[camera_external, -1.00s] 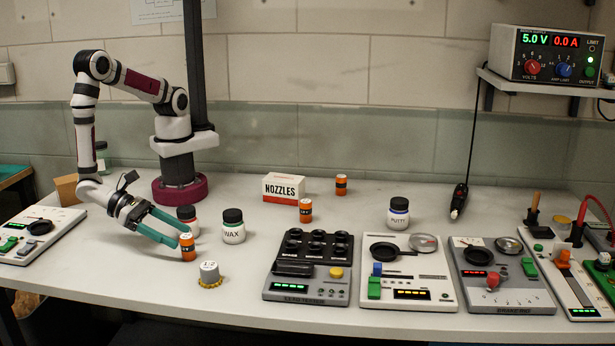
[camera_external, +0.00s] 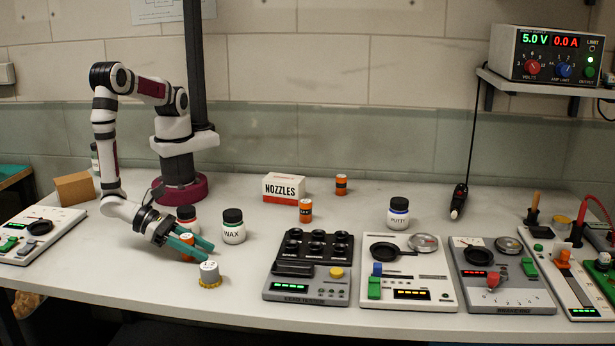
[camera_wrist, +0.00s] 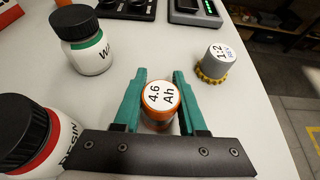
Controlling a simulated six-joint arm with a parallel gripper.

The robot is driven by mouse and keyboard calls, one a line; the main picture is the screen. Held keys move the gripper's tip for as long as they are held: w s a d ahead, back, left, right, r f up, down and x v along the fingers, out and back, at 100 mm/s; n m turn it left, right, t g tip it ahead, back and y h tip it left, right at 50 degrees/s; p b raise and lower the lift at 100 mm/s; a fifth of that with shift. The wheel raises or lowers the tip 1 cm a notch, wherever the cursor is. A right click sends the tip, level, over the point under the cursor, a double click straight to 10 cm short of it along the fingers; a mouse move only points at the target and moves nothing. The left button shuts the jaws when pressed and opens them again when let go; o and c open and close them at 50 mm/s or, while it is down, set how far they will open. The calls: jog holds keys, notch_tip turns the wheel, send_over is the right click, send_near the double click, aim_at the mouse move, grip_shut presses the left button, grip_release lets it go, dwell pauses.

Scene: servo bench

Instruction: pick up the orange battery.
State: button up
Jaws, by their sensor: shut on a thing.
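An orange battery with a white top marked 4.6 Ah (camera_wrist: 160,97) sits upright between the two green fingers of my gripper (camera_wrist: 160,76) in the wrist view. My gripper is shut on it, with the fingertips reaching past it. In the external view, my gripper (camera_external: 206,250) is low over the left part of the bench and its fingers partly hide the battery (camera_external: 187,243). Two other orange batteries stand apart, one in front of the nozzles box (camera_external: 305,211) and one behind it to the right (camera_external: 341,184).
A wax jar (camera_external: 233,230) stands close behind the fingers, and a red-banded resin jar (camera_wrist: 30,135) is close beside the gripper. Instrument panels (camera_external: 306,290) fill the right side.

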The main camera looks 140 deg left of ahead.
grip_shut()
